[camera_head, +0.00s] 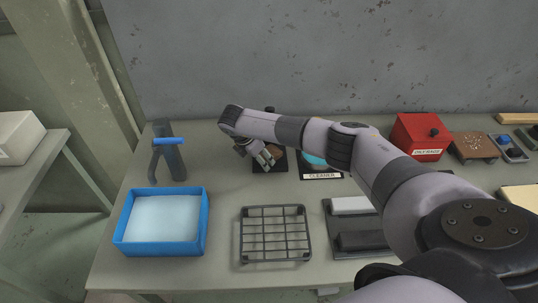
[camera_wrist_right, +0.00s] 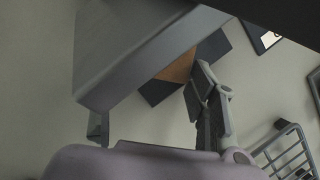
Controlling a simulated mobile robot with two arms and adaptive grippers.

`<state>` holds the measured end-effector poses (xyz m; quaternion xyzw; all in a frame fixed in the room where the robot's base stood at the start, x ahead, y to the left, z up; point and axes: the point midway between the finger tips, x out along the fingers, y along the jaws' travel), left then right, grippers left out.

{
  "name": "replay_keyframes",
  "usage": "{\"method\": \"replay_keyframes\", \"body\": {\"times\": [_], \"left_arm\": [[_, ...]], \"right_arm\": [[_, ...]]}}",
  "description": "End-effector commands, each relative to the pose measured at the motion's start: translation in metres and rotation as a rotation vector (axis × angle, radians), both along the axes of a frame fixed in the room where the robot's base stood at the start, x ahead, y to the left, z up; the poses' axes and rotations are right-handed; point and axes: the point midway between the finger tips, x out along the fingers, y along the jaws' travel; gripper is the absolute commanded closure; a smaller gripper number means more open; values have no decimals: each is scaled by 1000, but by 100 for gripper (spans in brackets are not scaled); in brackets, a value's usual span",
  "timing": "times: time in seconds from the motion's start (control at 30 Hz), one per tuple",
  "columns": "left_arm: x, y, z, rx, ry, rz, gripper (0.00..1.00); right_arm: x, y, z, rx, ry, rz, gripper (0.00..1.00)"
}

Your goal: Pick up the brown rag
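The brown rag (camera_head: 276,151) lies on a small dark square mat (camera_head: 281,165) toward the back of the table, partly hidden by my right gripper. In the right wrist view the rag (camera_wrist_right: 181,68) shows as a brown patch on the dark mat (camera_wrist_right: 158,92), between my finger parts and partly covered by them. My right gripper (camera_head: 264,159) points down at the rag's left side, with its fingers apart. I cannot tell whether it touches the rag. No rag shows gripped. My left gripper is not in view.
A wire rack (camera_head: 273,234) and a blue basin (camera_head: 161,221) stand in front. A blue-handled tool (camera_head: 172,155) stands at the back left. A red box (camera_head: 420,137) and a brown block (camera_head: 474,146) are on the right. A grey wall rises behind the table.

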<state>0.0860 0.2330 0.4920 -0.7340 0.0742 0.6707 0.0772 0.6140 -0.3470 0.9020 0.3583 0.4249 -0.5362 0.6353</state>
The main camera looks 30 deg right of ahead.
Motion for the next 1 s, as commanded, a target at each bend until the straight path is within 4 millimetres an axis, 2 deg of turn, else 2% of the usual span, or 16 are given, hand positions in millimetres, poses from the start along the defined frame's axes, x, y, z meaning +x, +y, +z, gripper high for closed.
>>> {"method": "replay_keyframes", "body": {"times": [0.07, 0.5, 0.73, 0.9, 1.0], "left_arm": [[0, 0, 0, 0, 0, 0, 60], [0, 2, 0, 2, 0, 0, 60], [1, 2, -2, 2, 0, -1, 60], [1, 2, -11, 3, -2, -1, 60], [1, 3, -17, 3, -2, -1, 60]], "right_arm": [[0, 0, 0, 0, 0, 0, 54], [0, 0, 1, 0, 0, -1, 83], [0, 0, 2, 0, -1, -1, 83], [1, 0, 10, 0, -2, 0, 83], [-2, 17, 9, 2, 0, 4, 83]]}}
